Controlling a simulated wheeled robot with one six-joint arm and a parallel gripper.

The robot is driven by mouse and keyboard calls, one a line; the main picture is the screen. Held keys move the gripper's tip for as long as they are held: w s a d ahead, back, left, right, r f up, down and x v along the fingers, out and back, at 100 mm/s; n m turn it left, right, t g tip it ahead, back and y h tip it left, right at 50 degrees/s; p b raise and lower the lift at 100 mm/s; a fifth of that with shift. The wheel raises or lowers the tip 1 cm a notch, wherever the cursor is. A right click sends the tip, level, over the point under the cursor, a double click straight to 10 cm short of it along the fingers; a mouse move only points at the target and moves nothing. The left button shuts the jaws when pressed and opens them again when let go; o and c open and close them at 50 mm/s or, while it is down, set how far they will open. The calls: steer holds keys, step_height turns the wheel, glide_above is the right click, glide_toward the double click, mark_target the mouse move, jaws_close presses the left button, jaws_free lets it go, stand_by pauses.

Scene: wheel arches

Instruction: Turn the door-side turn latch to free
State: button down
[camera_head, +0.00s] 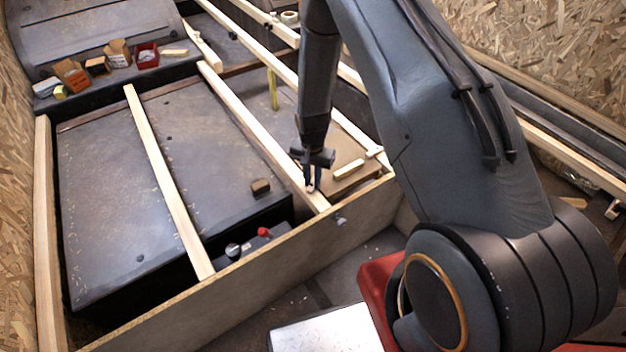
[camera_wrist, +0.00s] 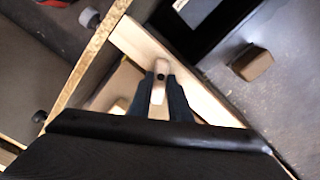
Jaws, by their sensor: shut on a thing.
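My gripper (camera_head: 312,188) points down at the near end of a pale wooden beam. Its fingers are shut on a small pale wooden turn latch (camera_head: 310,189). In the wrist view the latch (camera_wrist: 158,92) lies between my two dark fingers (camera_wrist: 165,95), with a dark screw head near its middle. The latch sits on the beam (camera_wrist: 210,97) and lies at an angle to it. My fingers hide part of its sides, and in the head view they cover most of it.
A dark brown block (camera_head: 260,187) sits on the grey panel left of the beam. A loose-looking pale strip (camera_head: 349,170) lies on the brown panel to the right. A raised board (camera_head: 250,266) runs along the front, with a grey knob (camera_head: 340,220) on its outer side.

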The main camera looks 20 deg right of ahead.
mark_target(310, 183)
steer(key=n, duration=0.5)
steer(key=shift+w+a+n, duration=0.1)
steer(key=shift+a+n, duration=0.1)
steer(key=shift+n, duration=0.1)
steer(key=n, duration=0.5)
steer(key=shift+a+p, duration=0.2)
steer(key=shift+p, duration=0.1)
steer(key=shift+n, duration=0.4)
steer(key=c, duration=1.6)
jaws_free()
steer(key=shift+c, duration=0.2)
steer(key=shift+r, duration=3.9)
